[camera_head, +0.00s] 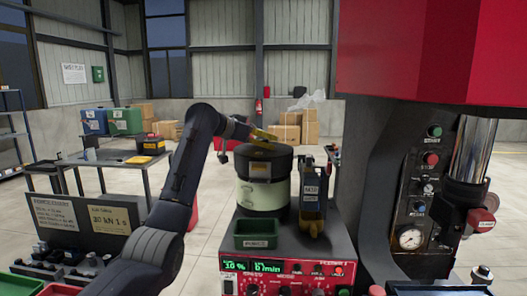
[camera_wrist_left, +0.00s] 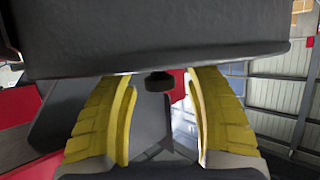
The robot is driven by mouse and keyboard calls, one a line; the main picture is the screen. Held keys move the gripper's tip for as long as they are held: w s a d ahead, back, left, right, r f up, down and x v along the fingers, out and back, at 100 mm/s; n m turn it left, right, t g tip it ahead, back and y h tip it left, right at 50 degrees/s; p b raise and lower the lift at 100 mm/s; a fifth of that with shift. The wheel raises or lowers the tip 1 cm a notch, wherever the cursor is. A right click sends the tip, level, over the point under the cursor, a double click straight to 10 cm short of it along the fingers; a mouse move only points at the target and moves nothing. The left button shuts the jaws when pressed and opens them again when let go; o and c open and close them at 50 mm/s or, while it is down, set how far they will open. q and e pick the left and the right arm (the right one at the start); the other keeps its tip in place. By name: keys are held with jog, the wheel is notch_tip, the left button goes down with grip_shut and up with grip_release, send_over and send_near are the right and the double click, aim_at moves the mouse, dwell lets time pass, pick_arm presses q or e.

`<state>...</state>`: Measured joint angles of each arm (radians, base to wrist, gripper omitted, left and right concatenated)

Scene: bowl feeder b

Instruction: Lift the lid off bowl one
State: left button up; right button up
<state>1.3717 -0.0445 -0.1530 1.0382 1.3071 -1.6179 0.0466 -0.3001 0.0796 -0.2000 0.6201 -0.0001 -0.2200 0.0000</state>
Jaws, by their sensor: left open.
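Bowl one (camera_head: 262,197) is a pale green drum on the red-fronted control unit, covered by a dark, wide-rimmed lid (camera_head: 270,160). My left gripper (camera_head: 262,135) has yellow fingers and reaches over the lid from the left, at its top. In the left wrist view the dark lid (camera_wrist_left: 150,38) fills the top of the picture. A small dark knob (camera_wrist_left: 158,82) shows between the tips of the open yellow fingers (camera_wrist_left: 160,76), with gaps on both sides. The head view does not show the knob clearly. My right gripper is not in view.
A green tray (camera_head: 256,233) and a dark holder with a yellow part (camera_head: 312,205) stand close to the bowl on the red-fronted control unit (camera_head: 290,265). A large red and dark press (camera_head: 420,190) rises on the right. A dark table (camera_head: 125,158) stands at the left back.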

pick_arm(q)
jog(key=shift+c, duration=0.3)
grip_shut()
jog(key=shift+r, duration=0.15)
